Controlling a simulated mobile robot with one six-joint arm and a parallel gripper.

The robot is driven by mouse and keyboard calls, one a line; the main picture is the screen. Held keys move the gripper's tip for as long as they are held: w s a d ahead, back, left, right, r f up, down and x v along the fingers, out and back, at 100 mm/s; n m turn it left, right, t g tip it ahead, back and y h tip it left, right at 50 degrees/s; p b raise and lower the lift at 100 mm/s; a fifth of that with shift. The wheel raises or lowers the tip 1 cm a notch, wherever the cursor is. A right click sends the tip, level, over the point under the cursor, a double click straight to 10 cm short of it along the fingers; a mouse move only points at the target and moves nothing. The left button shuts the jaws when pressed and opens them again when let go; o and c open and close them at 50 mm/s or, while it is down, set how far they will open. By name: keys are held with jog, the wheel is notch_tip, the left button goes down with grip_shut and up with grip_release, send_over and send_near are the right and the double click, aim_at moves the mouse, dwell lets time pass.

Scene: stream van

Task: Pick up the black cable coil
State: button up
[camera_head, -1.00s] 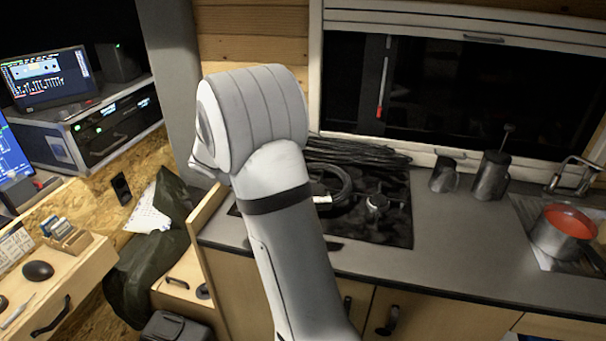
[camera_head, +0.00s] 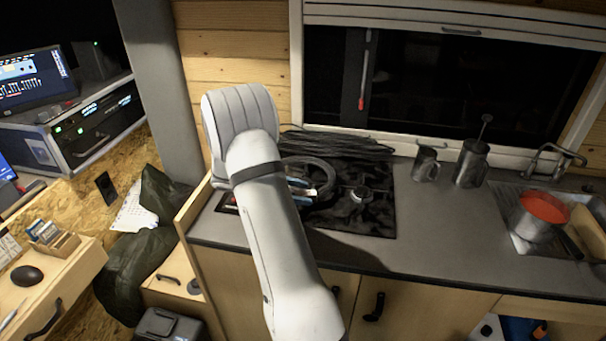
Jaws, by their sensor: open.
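A black cable coil (camera_head: 326,170) lies on the black stove top, its ring partly hidden behind my arm. Small pale, blue and orange pieces (camera_head: 301,187) show at its near left side; I cannot tell if they are plugs of the coil or something else. A wider bundle of dark strands (camera_head: 345,146) lies flat behind it, along the back of the stove. My arm reaches up from the bottom middle to the left of the coil. My gripper is hidden behind my own arm links.
The stove (camera_head: 370,217) is set in a grey worktop (camera_head: 440,235). A wooden side panel (camera_head: 193,207) edges the worktop's left. The worktop's front middle is clear.

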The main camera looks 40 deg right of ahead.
jog(key=shift+s+d+f, duration=0.2)
jog(key=shift+d+f, duration=0.05)
jog(key=shift+d, duration=0.15)
jog(key=shift+c, duration=0.6)
jog(key=shift+r, duration=0.1)
grip_shut()
